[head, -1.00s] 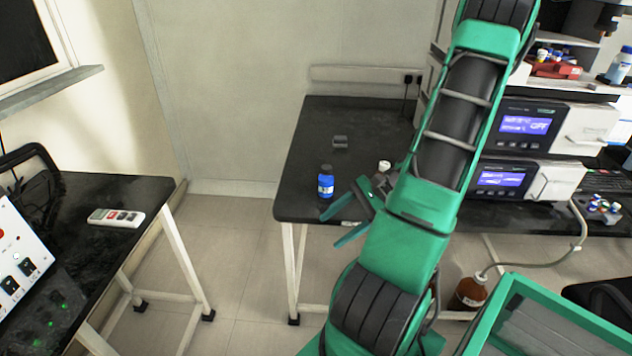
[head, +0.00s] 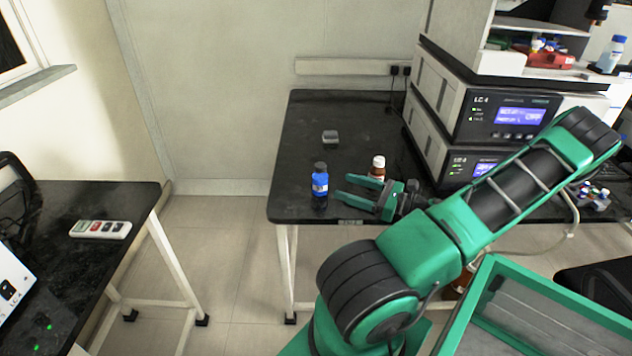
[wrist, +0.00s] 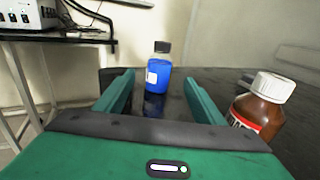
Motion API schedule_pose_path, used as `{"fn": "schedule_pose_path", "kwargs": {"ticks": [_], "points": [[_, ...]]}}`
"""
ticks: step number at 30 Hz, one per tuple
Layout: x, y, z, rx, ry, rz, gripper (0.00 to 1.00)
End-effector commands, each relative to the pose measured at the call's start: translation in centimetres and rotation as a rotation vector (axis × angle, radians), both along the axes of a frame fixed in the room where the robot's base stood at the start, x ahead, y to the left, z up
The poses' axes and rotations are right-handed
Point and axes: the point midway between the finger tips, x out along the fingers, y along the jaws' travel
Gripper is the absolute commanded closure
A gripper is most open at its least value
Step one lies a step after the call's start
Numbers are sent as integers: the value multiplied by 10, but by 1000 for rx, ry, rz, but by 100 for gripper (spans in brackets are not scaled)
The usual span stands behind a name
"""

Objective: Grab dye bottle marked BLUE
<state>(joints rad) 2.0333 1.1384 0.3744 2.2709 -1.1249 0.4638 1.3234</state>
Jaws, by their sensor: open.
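The blue bottle with a black cap (head: 320,182) stands upright near the left front of the black bench. In the wrist view the blue bottle (wrist: 158,72) stands ahead, between the lines of the two fingers, its white label partly visible; the lettering is too small to read. My gripper (head: 343,189) is open, low over the bench, just right of the bottle, with its fingers pointing left toward it. In the wrist view my gripper (wrist: 158,95) has nothing between its fingers.
A brown bottle with a white cap (head: 377,167) stands behind my gripper; it is close by the right finger in the wrist view (wrist: 262,105). A small grey object (head: 330,137) lies farther back. Stacked instruments (head: 485,110) fill the bench's right side.

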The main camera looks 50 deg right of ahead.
Motion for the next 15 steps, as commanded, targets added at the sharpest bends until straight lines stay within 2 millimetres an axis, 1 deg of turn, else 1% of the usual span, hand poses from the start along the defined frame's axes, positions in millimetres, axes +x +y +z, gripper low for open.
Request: {"fn": "schedule_pose_path", "kwargs": {"ticks": [3,6,9,15], "points": [[19,8,0,0,-1,7,37],[33,11,0,0,0,7,37],[42,14,0,0,1,7,37],[55,17,0,-1,1,8,37]]}}
